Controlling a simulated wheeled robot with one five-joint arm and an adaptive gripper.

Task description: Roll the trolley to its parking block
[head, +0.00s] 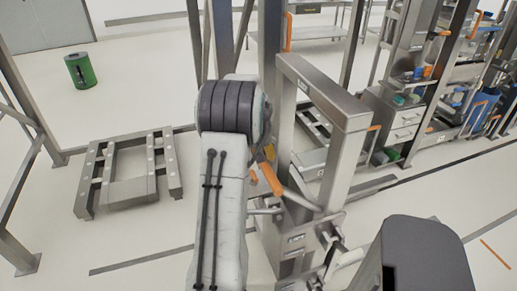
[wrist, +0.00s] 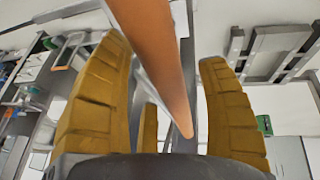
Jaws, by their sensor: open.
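The trolley (head: 336,88) is a grey metal frame on a low base, right of my arm in the head view. An orange-gripped lever (head: 270,178) shows beside my arm. A low, open grey metal frame, which looks like the parking block (head: 108,180), lies on the floor at left; it also shows at the top right of the wrist view (wrist: 276,48). My gripper (wrist: 163,58) is open, with its yellow fingers either side of an orange bar (wrist: 150,35). Contact cannot be told.
A green bin (head: 80,70) stands on the floor at the back left. Metal posts (head: 22,95) rise at the left edge. Shelves and drawers (head: 393,117) with small items stand at the right. Pale floor around the low frame is mostly clear.

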